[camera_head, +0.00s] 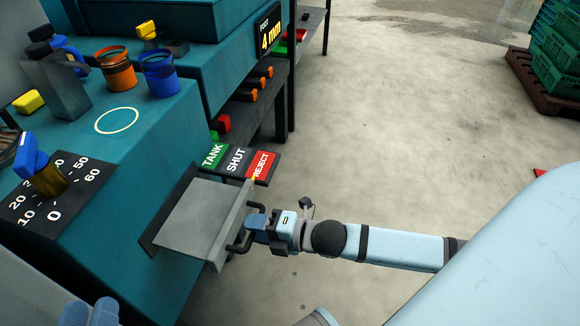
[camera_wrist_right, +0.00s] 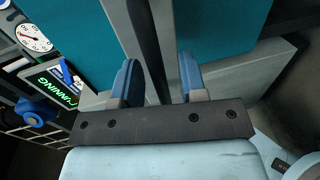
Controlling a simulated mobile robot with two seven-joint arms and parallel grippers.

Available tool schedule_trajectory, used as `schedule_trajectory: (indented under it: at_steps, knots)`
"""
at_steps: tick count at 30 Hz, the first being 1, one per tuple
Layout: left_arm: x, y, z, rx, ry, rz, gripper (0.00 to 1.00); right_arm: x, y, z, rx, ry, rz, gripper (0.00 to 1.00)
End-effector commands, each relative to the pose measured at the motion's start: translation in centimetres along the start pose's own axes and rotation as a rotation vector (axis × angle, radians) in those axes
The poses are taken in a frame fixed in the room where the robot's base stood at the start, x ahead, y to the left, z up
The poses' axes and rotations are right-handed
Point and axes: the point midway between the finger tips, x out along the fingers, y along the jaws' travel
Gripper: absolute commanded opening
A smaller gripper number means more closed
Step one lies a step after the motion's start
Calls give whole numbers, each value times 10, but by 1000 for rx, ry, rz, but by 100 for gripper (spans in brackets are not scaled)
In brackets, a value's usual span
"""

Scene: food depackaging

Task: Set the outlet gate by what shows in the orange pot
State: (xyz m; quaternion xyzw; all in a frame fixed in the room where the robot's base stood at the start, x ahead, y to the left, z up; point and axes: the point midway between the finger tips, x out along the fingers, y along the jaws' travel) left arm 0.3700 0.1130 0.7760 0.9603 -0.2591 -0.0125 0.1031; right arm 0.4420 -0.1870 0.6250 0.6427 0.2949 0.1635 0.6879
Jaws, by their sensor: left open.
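The orange pot (camera_head: 117,70) stands on the teal machine top beside a blue pot (camera_head: 160,76); its inside looks dark and I cannot make out what shows there. The grey outlet gate (camera_head: 228,230) has its far end, with a small yellow mark, by the red REJECT label (camera_head: 262,165). SHUT (camera_head: 235,159) and TANK (camera_head: 213,155) lie left of it. My right gripper (camera_head: 253,232) is at the gate's dark handle. In the right wrist view the handle bar (camera_wrist_right: 150,50) runs between its spread fingers, with a gap on the right. My left gripper (camera_head: 89,312) is open at the bottom left edge.
A dial with a blue knob (camera_head: 32,158) sits on the left. An empty pale ring (camera_head: 117,120) marks the machine top. A yellow-lettered display (camera_head: 269,32) is above shelves. Green crates (camera_head: 558,45) stand on a pallet at the far right. The floor between is clear.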

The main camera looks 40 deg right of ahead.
Motion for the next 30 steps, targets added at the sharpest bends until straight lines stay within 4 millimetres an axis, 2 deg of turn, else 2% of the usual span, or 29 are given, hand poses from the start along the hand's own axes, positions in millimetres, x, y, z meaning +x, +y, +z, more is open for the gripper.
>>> schedule_trajectory:
  at_steps: [5,15,21,30]
  knots:
    - [0,2,-12,3,25,-1,43,-20,1,0,1,0,-4,39]
    - [-3,6,-39,6,124,-11,43,-87,2,-1,2,0,-7,39]
    - [-4,8,-51,11,164,-14,43,-118,0,0,2,-1,-6,39]
    - [-5,6,-50,17,154,-26,43,-138,0,0,1,-1,-3,39]
